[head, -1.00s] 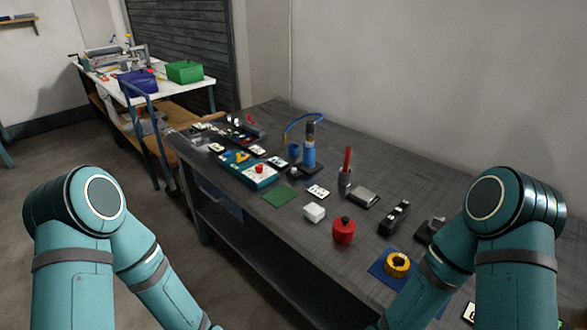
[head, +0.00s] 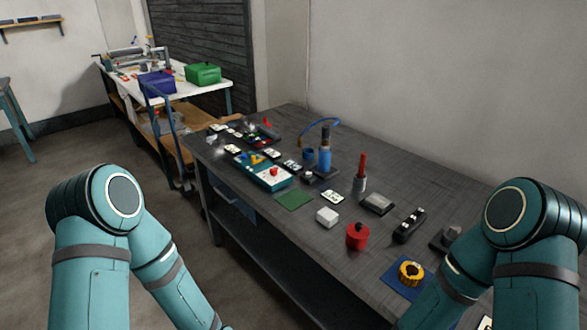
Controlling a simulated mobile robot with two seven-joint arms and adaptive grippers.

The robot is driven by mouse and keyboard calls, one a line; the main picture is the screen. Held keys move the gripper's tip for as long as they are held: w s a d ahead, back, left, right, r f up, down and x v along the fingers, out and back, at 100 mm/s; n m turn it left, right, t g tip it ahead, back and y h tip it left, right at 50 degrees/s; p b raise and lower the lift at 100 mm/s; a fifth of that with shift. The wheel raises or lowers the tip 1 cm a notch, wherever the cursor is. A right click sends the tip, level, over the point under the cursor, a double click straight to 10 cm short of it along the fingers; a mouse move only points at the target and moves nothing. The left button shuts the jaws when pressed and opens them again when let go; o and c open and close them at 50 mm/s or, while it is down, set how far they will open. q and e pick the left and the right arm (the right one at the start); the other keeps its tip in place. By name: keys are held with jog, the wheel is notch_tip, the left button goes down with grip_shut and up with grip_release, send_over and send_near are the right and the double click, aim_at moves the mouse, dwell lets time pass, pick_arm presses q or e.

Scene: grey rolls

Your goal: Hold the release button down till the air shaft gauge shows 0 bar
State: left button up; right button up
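A blue upright cylinder (head: 325,158) with a curved blue hose stands on the dark workbench, right of the picture's middle. A teal and white box (head: 252,171) with a red knob or button (head: 274,171) lies left of it. I cannot tell which part is the release button. I cannot make out a gauge or any reading. My two teal arms come up from the bottom left and bottom right. Both forearms run down out of the picture, so neither gripper shows.
The workbench (head: 400,185) holds a red pot (head: 357,237), a white block (head: 327,217), a yellow ring (head: 411,273) on a blue mat, a green mat (head: 295,199) and a red-handled tool (head: 361,173). A white table (head: 207,87) with bins and a cart (head: 165,130) stand behind. Floor at left is clear.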

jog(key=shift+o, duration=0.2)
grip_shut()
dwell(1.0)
